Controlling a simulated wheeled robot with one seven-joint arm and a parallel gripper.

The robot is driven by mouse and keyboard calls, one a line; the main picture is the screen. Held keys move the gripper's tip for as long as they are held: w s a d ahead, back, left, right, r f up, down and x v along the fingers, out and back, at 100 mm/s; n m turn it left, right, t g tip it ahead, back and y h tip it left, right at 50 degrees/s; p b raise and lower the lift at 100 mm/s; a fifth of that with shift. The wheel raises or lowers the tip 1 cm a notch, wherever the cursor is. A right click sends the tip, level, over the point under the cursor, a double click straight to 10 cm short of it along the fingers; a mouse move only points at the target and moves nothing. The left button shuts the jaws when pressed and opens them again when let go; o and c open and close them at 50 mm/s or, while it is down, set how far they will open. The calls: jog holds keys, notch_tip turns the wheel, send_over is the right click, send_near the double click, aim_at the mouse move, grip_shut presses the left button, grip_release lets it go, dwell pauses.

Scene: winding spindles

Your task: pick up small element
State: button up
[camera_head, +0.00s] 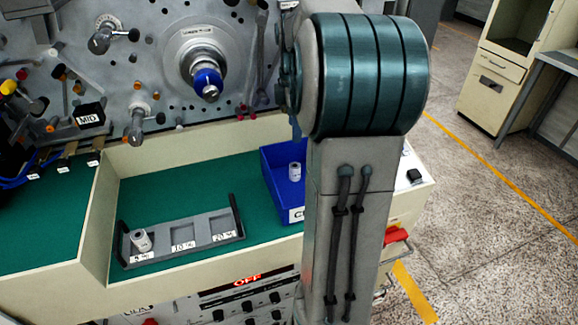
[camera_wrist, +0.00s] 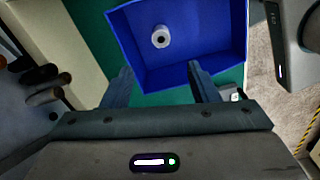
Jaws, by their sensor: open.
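A small white cylindrical element (camera_head: 295,171) stands inside a blue bin (camera_head: 270,180) on the green bench top. In the wrist view the element (camera_wrist: 161,40) shows as a white ring with a dark centre, near the left part of the blue bin (camera_wrist: 215,60). My gripper (camera_wrist: 158,80) is open and empty, its two fingers apart near the bin's near edge, with the element ahead of them. In the head view my arm hides the gripper and the bin's right part. Another white element (camera_head: 141,240) stands in the left slot of a grey tray.
The grey tray (camera_head: 160,258) has slots labelled 5 %, 10 % and 20 %; the middle and right slots look empty. A pale raised bench wall (camera_head: 190,138) borders the green surface. A machine panel with protruding spindles (camera_head: 205,82) stands behind.

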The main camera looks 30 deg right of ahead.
notch_tip(320, 180, down, 6)
jog(key=shift+s+f, duration=0.15)
jog(key=shift+f+p, duration=0.3)
jog(key=shift+f, duration=2.6)
jog(key=c, duration=1)
